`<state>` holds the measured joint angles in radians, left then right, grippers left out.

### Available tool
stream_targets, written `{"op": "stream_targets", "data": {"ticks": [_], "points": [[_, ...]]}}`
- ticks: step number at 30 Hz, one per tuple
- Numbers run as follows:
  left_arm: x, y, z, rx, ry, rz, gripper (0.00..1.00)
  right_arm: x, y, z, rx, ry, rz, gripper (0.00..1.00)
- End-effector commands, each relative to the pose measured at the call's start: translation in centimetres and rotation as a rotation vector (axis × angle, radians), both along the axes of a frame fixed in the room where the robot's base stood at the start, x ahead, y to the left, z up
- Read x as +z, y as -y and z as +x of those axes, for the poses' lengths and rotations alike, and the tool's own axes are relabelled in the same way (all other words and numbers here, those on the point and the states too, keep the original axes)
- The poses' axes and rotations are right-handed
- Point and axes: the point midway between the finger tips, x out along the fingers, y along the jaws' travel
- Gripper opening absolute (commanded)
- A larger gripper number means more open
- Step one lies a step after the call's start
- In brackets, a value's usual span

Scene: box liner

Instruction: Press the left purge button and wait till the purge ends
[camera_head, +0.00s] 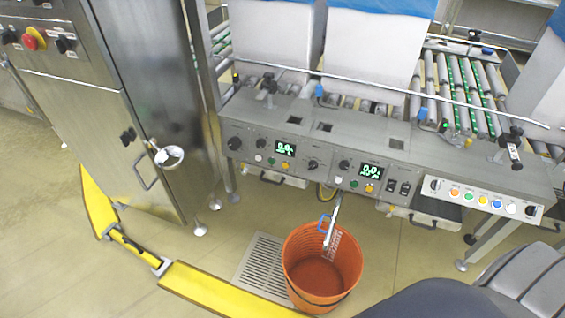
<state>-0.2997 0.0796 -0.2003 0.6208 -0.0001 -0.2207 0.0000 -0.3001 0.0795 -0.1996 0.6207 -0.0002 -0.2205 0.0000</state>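The machine's control panel has a left section (278,152) with a lit green display (285,149), dark knobs and small white, green (271,162) and orange (285,166) buttons. A similar right section has its own display (371,171) and white, green and orange (369,188) buttons. Labels are too small to read, so I cannot tell which button is the left purge button. An orange bucket (305,245) stands on the floor below the panel. Neither of my grippers is in view.
A steel cabinet (75,120) stands at the left. A low yellow barrier (215,288) runs along the floor near a floor grate (262,262). A white button strip (483,200) is at the right.

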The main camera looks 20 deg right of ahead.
Motion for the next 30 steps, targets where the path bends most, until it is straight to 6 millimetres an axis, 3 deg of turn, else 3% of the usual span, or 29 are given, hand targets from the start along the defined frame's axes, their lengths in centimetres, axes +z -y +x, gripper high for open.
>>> {"op": "stream_targets", "data": {"ticks": [13,20,30], "points": [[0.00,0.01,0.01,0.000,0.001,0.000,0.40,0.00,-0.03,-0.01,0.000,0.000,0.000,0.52],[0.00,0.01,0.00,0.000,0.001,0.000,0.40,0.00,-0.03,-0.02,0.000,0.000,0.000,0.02],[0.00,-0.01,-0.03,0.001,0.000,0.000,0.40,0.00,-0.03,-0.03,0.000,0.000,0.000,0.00]]}}
